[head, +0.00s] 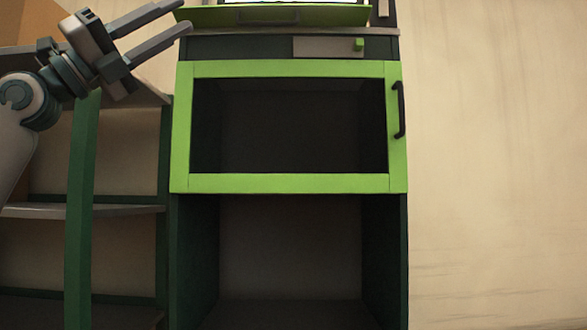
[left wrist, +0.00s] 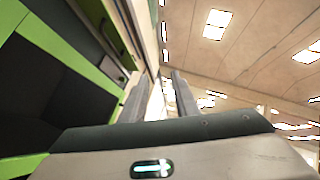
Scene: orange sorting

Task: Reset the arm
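My left gripper (head: 168,26) is raised at the upper left of the head view, in front of the shelf and beside the cabinet. Its two fingers are spread apart with nothing between them. In the left wrist view the open fingers (left wrist: 162,98) point up along the cabinet front, toward the wall and ceiling. My right gripper is in neither view.
The cabinet has a green-framed door (head: 280,183) with a black handle (head: 398,109), and an open dark space below. Above it is a green drawer (head: 270,16). A small green block (head: 358,44) is on the ledge. A shelf (head: 82,211) stands left; bare wall is right.

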